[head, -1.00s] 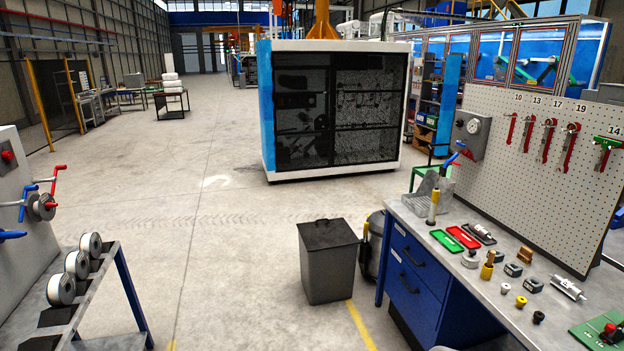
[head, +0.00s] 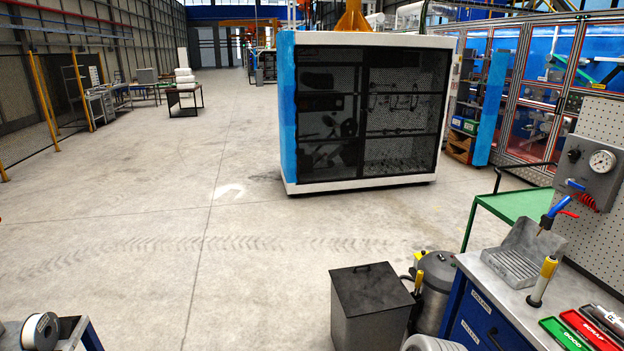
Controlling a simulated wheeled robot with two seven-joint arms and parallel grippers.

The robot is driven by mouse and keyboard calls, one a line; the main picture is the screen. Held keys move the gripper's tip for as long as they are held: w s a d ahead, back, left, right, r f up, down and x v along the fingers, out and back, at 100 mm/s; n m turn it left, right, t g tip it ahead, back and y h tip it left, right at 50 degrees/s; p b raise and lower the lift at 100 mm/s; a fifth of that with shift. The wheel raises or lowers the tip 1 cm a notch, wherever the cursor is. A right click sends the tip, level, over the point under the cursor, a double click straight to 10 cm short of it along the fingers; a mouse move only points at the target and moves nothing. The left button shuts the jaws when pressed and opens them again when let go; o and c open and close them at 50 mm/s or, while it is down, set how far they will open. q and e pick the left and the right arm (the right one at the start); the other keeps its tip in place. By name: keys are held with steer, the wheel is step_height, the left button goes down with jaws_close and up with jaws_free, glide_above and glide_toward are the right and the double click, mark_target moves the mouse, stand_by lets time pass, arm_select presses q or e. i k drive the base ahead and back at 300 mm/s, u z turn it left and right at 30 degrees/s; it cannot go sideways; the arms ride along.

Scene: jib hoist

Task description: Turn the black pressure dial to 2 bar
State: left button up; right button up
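The black pressure dial (head: 573,156) is a small dark knob on the front of a grey box (head: 587,178) at the right edge of the head view. A round white gauge (head: 602,161) sits to its right on the same box. The gauge's reading and the dial's setting are too small to read. A blue fitting and a red coiled hose (head: 588,201) are at the bottom of the box. Neither of my grippers is in view.
A workbench (head: 490,290) fills the lower right, with a grey tray (head: 510,267), a yellow-handled tool (head: 543,280) and green and red trays. A dark bin (head: 370,308) and a metal canister (head: 436,280) stand left of it. The floor at centre left is clear.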

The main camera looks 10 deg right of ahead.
mark_target(575, 154)
steer(key=z, duration=0.45)
steer(key=i, duration=1.75)
steer(key=z, duration=1)
